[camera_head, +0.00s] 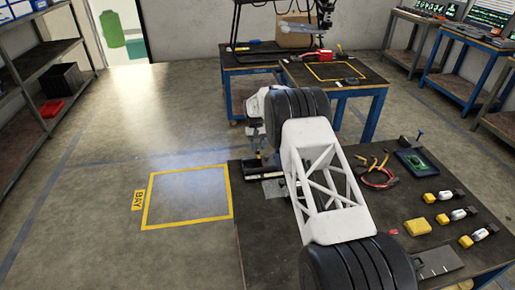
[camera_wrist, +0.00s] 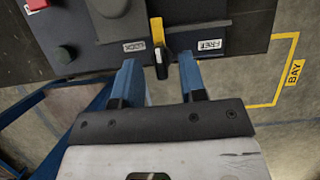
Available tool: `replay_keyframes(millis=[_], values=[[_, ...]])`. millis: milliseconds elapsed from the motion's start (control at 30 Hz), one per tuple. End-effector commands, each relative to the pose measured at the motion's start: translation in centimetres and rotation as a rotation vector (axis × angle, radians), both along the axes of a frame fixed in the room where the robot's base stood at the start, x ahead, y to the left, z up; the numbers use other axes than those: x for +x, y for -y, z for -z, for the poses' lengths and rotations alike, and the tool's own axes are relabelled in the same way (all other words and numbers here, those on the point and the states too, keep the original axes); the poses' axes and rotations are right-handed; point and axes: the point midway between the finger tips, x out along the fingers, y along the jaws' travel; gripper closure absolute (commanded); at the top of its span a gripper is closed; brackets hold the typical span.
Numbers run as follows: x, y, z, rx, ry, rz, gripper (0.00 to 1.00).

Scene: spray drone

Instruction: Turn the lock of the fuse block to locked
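In the wrist view, the lock (camera_wrist: 157,35) is a small knob with a yellow bar and a black end, on the edge of the dark fuse block (camera_wrist: 185,35). Its yellow bar points up in the picture, between an upside-down LOCK label (camera_wrist: 132,46) on the left and an upside-down FREE label (camera_wrist: 210,44) on the right. My gripper (camera_wrist: 160,75) is open, with one blue finger on each side of the knob's black end and a gap on both sides. In the head view, my arm hides most of the gripper and block.
On the dark workbench (camera_head: 400,225), pliers (camera_head: 373,163), a tablet-like device (camera_head: 415,160) and several yellow-and-white parts lie right of my arm. The marked bay floor (camera_head: 188,195) is empty.

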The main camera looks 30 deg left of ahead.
Motion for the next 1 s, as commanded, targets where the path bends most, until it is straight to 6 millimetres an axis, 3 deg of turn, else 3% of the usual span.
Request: replay_keyframes(millis=[500, 1000], values=[[1.6, -1.7, -5.5, 0.001, 0.001, 0.000, 0.62], [1.8, -1.9, -6.3, 0.001, 0.001, 0.000, 0.62]])
